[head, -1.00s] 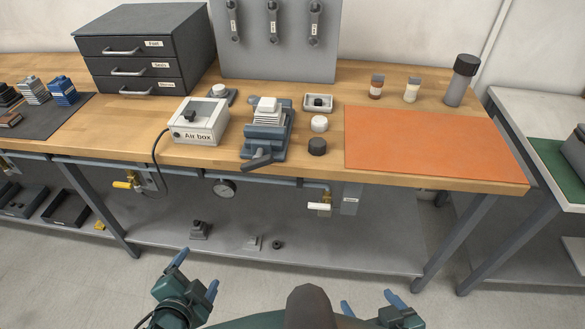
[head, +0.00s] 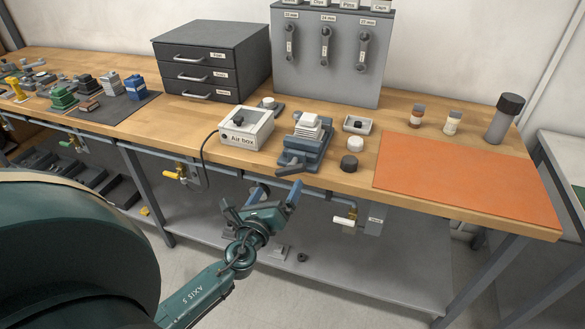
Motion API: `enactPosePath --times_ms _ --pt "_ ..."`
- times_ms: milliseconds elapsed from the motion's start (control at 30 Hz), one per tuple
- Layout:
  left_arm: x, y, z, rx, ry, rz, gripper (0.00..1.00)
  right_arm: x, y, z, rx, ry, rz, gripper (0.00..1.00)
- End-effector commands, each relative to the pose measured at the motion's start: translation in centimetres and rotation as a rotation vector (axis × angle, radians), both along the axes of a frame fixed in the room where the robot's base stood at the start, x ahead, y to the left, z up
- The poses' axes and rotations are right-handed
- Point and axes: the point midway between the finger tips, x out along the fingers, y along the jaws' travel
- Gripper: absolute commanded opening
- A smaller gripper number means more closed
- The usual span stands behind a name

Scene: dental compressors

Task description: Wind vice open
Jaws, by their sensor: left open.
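The blue-grey vice (head: 318,157) stands at the front edge of the wooden bench, right of the Air box. A white ribbed block (head: 308,127) sits at its top between the jaws; I cannot tell how tightly it is held. The vice's dark handle (head: 289,170) sticks out at the front, over the bench edge. My left gripper (head: 277,192) is open and empty, in front of the bench edge and below the handle in the picture, apart from it. My right gripper is not in view.
The white Air box (head: 245,130) with its black cable stands left of the vice. A black puck (head: 348,163), a white puck (head: 355,144) and a small tray (head: 358,125) are to its right. An orange mat (head: 465,185) lies clear. A yellow-handled valve (head: 176,175) hangs below the bench edge.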

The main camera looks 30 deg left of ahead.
Motion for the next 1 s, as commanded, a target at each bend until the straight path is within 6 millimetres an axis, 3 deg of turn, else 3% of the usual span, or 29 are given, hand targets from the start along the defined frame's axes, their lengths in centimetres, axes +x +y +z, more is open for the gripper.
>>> enactPosePath --times_ms 200,400,600,867,1000 --pt "4.8 1.1 0.2 -0.003 -0.002 0.000 1.00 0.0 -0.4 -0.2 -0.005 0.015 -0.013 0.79" --pt "7.7 1.8 0.0 -0.003 -0.001 0.000 1.00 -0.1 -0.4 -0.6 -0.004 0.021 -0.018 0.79" --pt "8.9 2.1 0.0 -0.003 0.000 -0.001 1.00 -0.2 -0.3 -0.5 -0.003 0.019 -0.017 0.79" --pt "9.0 2.1 0.0 -0.004 0.000 -0.001 1.00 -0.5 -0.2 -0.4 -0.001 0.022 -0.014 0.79" --pt "8.9 2.1 0.0 -0.004 0.000 -0.001 0.89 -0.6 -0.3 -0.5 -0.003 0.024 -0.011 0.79"
